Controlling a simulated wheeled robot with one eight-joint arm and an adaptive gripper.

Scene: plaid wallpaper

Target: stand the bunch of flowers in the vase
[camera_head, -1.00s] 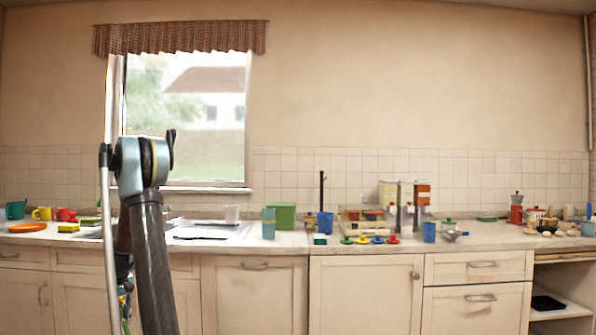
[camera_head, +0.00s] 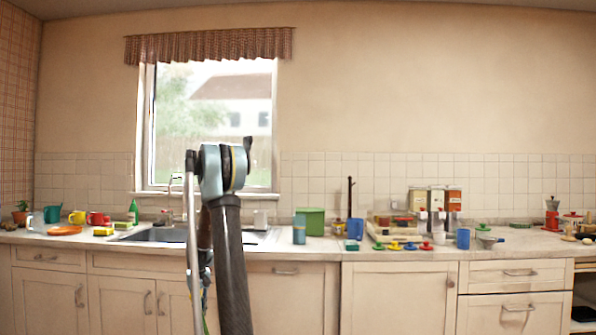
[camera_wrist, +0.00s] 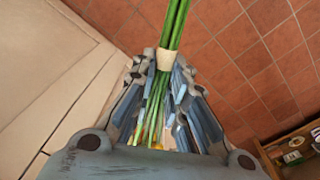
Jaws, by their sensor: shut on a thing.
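My gripper (camera_wrist: 166,85) is shut on the bunch of flowers (camera_wrist: 175,28) in the wrist view. Its long green stems are tied with a beige band at the fingers; the stems run up out of the picture and specks of orange and yellow show between the fingers. In the head view my arm hides most of the bunch and gripper. No vase can be named for certain; a tall teal cylinder (camera_head: 299,229) stands upright on the counter, just right of my arm in the picture.
The counter (camera_head: 330,246) runs along the wall with a sink (camera_head: 155,235) at left. A green box (camera_head: 312,221), a blue cup (camera_head: 355,229) and several coloured lids stand to the right. Below the gripper are red floor tiles (camera_wrist: 245,45) and pale cabinet fronts (camera_wrist: 50,60).

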